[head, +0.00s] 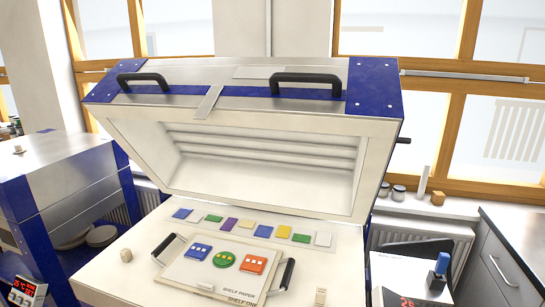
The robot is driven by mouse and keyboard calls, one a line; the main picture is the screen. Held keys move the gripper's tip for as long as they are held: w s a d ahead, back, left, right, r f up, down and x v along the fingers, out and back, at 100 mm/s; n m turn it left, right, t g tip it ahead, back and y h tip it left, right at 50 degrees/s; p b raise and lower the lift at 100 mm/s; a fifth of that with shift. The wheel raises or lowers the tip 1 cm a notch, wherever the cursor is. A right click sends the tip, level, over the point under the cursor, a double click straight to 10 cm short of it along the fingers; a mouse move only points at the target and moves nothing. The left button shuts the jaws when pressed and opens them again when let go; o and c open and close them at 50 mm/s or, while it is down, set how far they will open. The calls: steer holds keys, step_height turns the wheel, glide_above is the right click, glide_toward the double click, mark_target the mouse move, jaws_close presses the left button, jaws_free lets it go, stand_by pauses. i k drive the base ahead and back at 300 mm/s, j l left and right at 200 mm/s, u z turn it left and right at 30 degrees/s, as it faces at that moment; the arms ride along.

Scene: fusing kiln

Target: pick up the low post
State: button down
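Several small post-like blocks are in the head view, and I cannot tell for certain which is the low post. One short cream block (126,255) stands on the kiln's front ledge at the left. Another short pale block (320,297) stands at the front right, cut close by the bottom edge. On the windowsill a taller pale post (424,180) stands beside a short tan block (437,198). A small pale piece (18,149) lies on the blue cabinet at far left. My gripper is not in view.
The kiln lid (250,130) is raised. A shelf board (217,278) with black handles carries blue, green and orange glass pieces. A row of coloured tiles (264,232) lies behind it. Jars (398,193) stand on the sill; a blue-topped object (440,264) is at right.

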mark_target(125, 253)
steer(key=u, duration=1.4)
steer(key=i+j+z, duration=0.35)
steer(key=i+j, duration=1.65)
steer(key=i, duration=0.05)
